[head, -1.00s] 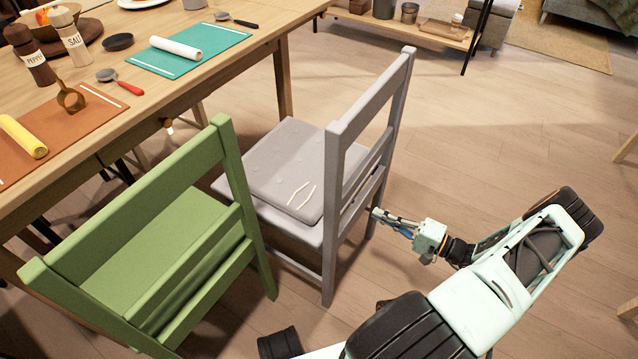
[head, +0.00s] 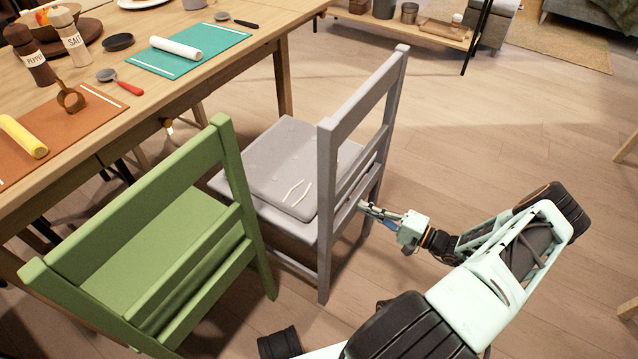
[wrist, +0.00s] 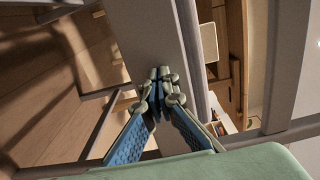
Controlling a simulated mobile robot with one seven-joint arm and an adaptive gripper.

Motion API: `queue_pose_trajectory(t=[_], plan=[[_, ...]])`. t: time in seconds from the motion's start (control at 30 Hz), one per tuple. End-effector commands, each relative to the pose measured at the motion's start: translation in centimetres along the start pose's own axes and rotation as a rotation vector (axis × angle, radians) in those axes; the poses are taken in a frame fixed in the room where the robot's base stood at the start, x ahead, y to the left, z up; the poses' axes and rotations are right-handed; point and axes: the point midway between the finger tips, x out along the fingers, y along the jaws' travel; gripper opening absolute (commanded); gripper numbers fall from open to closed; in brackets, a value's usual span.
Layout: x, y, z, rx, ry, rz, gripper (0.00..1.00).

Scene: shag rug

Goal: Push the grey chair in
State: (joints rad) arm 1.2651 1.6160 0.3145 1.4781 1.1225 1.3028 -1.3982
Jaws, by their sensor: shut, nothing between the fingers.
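The grey chair (head: 333,133) stands at the table's right side, its backrest toward my arm and its seat (head: 292,165) facing the table. The seat carries a grey cushion with pale ties. My gripper (head: 364,206) is shut and empty at the back of the chair, at the lower part of the backrest. It looks in contact with the chair or very close to it. In the wrist view my shut fingertips (wrist: 160,73) point at a broad grey chair part (wrist: 142,35).
A green chair (head: 190,235) stands close on the left of the grey chair. The wooden table (head: 255,65) holds place mats, shakers and utensils. A low shelf (head: 440,38) stands at the back. The floor on the right is open.

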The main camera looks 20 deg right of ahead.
Motion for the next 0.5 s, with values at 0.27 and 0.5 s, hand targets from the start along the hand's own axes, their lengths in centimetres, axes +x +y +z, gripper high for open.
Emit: queue_pose_trajectory(t=[0.27, 0.5], plan=[[1.6, 0.0, 0.3, 0.003, -0.007, -0.004, 0.0], [4.1, 0.0, 0.3, 0.004, -0.007, -0.005, 0.0]])
